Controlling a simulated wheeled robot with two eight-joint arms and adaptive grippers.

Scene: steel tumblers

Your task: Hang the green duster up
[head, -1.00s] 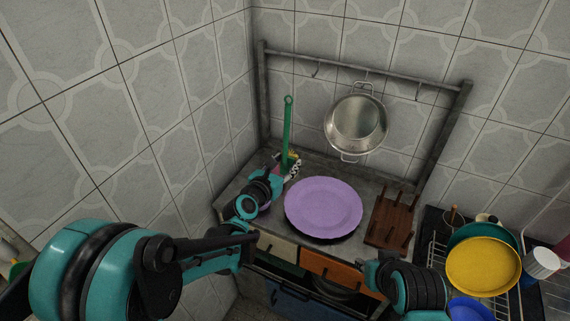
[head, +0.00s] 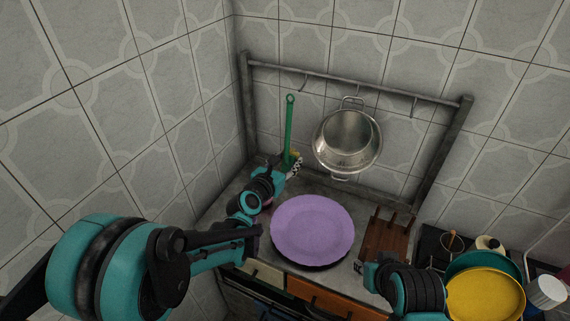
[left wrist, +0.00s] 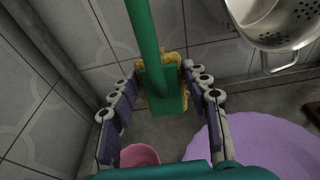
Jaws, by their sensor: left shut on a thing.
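The green duster (head: 289,130) stands upright, with a ring at the top of its long handle and a green block with yellow bristles at its lower end. My left gripper (head: 288,170) is shut on its lower end; the left wrist view shows the fingers on either side of the green block (left wrist: 163,90). The duster's ring is just below and left of the empty left hook (head: 303,84) on the grey rail (head: 355,82); I see no contact. My right gripper (head: 368,268) is low at the right, near the wooden rack, its jaws too small to judge.
A steel colander (head: 347,140) hangs from the middle of the rail. The right hook (head: 413,106) is empty. A purple plate (head: 312,230) and a wooden rack (head: 388,238) are on the counter. A pink round thing (left wrist: 140,155) is below the left gripper. Dishes with a yellow plate (head: 485,297) crowd the right.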

